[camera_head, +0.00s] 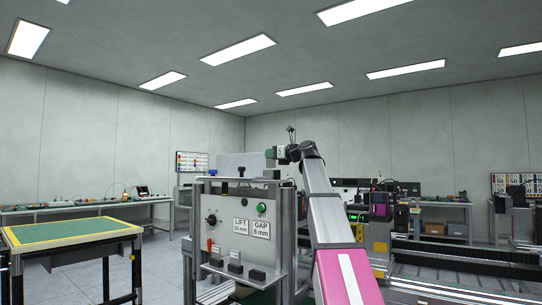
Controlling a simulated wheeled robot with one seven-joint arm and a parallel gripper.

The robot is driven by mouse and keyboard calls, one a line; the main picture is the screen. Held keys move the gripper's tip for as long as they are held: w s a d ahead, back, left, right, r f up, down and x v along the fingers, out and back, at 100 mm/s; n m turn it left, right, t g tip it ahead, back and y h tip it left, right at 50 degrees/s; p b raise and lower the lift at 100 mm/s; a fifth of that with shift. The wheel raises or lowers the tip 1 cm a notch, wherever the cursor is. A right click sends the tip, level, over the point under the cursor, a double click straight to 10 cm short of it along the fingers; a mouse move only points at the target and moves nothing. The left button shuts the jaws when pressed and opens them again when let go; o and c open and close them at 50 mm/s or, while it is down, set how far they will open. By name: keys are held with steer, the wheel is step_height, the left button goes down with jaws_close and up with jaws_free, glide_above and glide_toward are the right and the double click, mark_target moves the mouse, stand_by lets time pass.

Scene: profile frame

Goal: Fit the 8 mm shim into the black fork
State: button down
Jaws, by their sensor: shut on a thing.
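My arm rises from the bottom right and bends over at the top. My gripper (276,154) is at its far end, above the right part of a grey machine panel (235,250). It is small in this view and its fingertips are hard to make out. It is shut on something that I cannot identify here. The panel carries a sign "LIFT 10 mm" (241,227) and a sign "GAP 8 mm" (261,229). I cannot pick out the 8 mm shim or the black fork; the panel and my arm hide what lies behind them.
The panel has a black knob (212,219), a green button (262,208) and several labelled holders low down. A green-topped table with yellow edging (70,233) stands at left. A rail machine (465,275) lies at right. Benches line the walls. Floor shows between table and panel.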

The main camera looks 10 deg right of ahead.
mark_target(271, 165)
steer(key=shift+f, duration=2.3)
steer(key=c, duration=1.2)
jaws_free()
steer(key=shift+o, duration=0.2)
steer(key=v, duration=1)
steer(key=shift+s+d, duration=0.25)
